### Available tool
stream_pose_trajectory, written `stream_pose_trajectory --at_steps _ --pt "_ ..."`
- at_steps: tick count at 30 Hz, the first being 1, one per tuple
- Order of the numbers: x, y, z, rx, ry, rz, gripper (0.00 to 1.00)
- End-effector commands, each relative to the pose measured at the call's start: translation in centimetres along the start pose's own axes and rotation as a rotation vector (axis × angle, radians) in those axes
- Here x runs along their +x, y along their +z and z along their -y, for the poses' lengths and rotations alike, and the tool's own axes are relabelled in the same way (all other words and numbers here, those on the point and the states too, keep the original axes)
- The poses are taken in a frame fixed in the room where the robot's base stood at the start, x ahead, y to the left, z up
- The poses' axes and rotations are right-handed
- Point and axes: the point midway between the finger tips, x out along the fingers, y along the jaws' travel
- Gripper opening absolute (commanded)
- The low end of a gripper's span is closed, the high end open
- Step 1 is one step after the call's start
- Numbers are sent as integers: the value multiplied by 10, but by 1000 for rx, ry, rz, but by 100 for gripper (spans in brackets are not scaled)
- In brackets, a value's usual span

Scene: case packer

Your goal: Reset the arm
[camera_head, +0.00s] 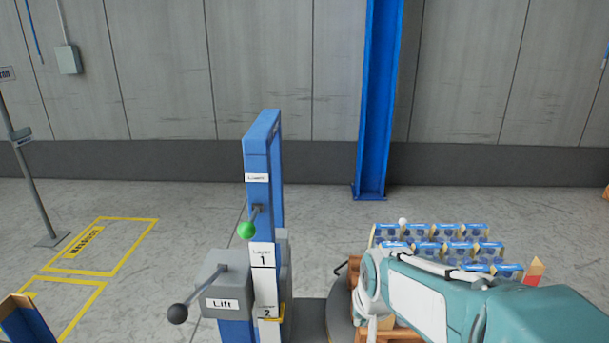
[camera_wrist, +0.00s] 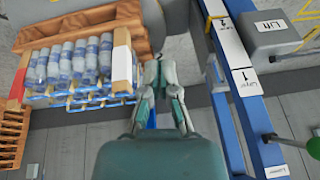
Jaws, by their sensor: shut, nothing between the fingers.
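My arm (camera_head: 430,300), white and teal, reaches in from the lower right of the head view and hides part of the loaded pallet behind it. Its end is not clearly visible in that view. In the wrist view my gripper (camera_wrist: 164,68) points toward the top of the picture. Its fingers are together and hold nothing. It is between the bottle packs on the left and the blue lift column on the right, and no contact is visible.
The blue lift column (camera_head: 262,190) has a green-knobbed lever (camera_head: 247,230). A grey Lift box (camera_head: 222,285) has a black-knobbed lever (camera_head: 178,313). Bottle packs (camera_head: 440,233) stand at the right. A blue post (camera_head: 379,100) is behind. Floor at left, marked yellow, is mostly clear.

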Motion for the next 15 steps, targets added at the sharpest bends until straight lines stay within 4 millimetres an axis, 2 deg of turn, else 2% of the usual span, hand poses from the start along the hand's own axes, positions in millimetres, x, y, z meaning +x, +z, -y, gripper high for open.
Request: stream_pose_trajectory --at_steps 1,6,15 --pt "-16 7 -5 -9 0 -18 0" --pt "-58 36 -22 -47 8 -55 0" --pt "-109 95 -48 -113 31 -119 0"
